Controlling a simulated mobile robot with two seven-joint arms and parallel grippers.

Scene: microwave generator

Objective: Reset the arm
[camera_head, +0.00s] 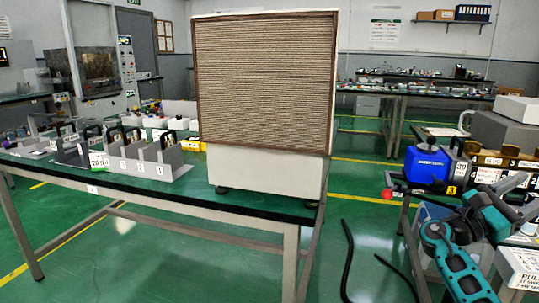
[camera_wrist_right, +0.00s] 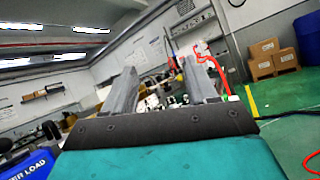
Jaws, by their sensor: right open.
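My right arm (camera_head: 460,262), teal with dark joints, comes in at the lower right in the head view. It is bent beside the right-hand bench. My right gripper (camera_wrist_right: 160,72) shows in the right wrist view with its two grey fingers spread apart and nothing between them. It points across the room toward the far wall. My left arm and gripper are not in view.
A large speaker-like cabinet (camera_head: 265,85) stands on the green-topped table (camera_head: 150,184), left of my right arm. A blue box (camera_head: 426,164) and dark equipment crowd the right bench close to the arm. Black cables (camera_head: 347,255) lie on the green floor. Cardboard boxes (camera_wrist_right: 262,68) are stacked by a wall.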

